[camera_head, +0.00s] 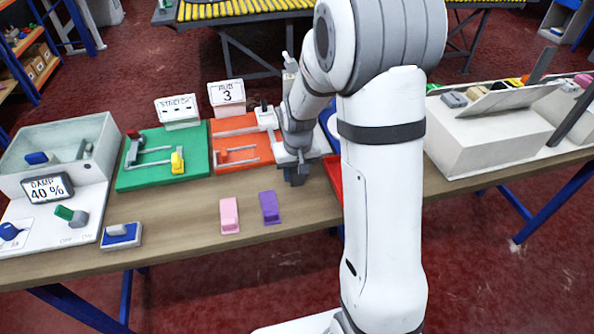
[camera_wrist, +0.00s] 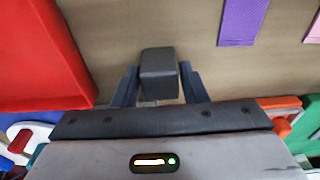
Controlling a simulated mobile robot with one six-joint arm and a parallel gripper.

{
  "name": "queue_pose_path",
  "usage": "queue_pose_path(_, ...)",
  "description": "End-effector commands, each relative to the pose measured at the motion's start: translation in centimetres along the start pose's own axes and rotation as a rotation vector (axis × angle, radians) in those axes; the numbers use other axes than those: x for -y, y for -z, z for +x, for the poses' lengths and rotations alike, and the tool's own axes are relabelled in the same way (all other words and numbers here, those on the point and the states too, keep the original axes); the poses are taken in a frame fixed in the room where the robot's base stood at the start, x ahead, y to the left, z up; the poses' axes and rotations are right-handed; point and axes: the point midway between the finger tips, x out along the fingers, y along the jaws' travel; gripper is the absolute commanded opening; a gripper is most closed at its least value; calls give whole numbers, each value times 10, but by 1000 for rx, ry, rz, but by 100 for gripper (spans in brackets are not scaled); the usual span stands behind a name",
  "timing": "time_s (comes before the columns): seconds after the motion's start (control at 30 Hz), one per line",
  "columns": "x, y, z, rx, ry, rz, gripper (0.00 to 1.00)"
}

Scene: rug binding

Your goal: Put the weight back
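A small dark grey block (camera_wrist: 158,74), which looks like the weight, sits between the two blue-grey fingers of my gripper (camera_wrist: 160,86) in the wrist view. The fingers lie close against both its sides, so my gripper appears shut on it. In the head view my gripper (camera_head: 297,172) points down at the worktable (camera_head: 180,250), just right of the orange board (camera_head: 240,143). The block is hard to make out there. I cannot tell whether it touches the table.
A purple block (camera_head: 269,207) and a pink block (camera_head: 229,215) lie on the table in front. A red tray (camera_head: 334,172) is partly hidden behind my arm. A green board (camera_head: 162,158) lies left; a pale box (camera_head: 490,135) with several blocks stands right.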

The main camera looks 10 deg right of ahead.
Motion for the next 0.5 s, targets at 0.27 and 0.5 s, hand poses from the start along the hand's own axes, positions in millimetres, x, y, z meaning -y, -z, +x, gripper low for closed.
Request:
queue_pose_path(0.27, 0, 0, 0, 0, 0, 1, 54)
queue_pose_path(0.5, -1, 1, -6, -1, 0, 1, 54)
